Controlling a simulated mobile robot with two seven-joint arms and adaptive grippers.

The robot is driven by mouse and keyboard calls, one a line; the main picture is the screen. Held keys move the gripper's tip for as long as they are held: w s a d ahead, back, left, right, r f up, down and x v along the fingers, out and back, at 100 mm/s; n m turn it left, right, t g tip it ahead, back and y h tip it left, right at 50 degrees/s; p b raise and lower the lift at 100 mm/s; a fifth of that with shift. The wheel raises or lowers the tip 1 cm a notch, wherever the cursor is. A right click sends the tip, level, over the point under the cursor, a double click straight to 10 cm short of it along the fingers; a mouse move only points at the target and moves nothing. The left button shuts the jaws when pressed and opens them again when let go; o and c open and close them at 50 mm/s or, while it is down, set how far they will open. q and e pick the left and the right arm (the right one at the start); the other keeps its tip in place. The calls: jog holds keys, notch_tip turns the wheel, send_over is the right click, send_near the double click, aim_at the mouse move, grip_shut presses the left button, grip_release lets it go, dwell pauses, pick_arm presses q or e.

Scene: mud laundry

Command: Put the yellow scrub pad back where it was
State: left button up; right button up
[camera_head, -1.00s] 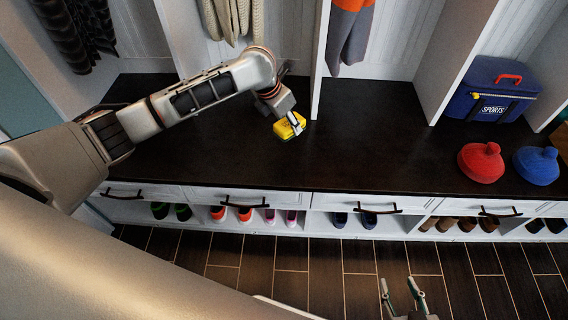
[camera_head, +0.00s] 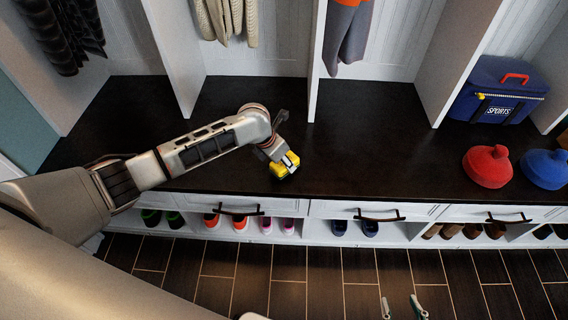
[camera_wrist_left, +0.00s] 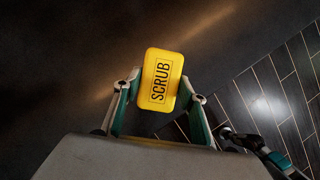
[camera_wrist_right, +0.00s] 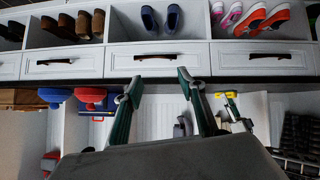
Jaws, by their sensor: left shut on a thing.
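The yellow scrub pad (camera_head: 284,167) is in my left gripper (camera_head: 287,161), over the dark bench top near its front edge. In the left wrist view the pad (camera_wrist_left: 162,80) sits between the two fingertips (camera_wrist_left: 160,92), its "SCRUB" lettering facing the camera. I cannot tell whether the pad touches the bench. My right gripper (camera_head: 402,306) is low in front of the bench, over the floor. The right wrist view shows its fingers (camera_wrist_right: 160,88) apart, with nothing between them.
The black bench top (camera_head: 380,140) is clear around the pad. A red rounded object (camera_head: 487,167), a blue one (camera_head: 545,170) and a blue sports bag (camera_head: 497,92) are at right. Upright dividers (camera_head: 318,60) stand behind. Drawers (camera_head: 370,211) and shoes are below the front edge.

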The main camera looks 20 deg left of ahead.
pick_arm(q)
notch_tip(320, 180, down, 2)
jog(key=shift+f, duration=0.1)
jog(key=o, duration=1)
jog(key=shift+o, duration=0.4)
pick_arm(e)
jog(key=shift+w+a+r, duration=0.2)
jog(key=shift+w, duration=0.05)
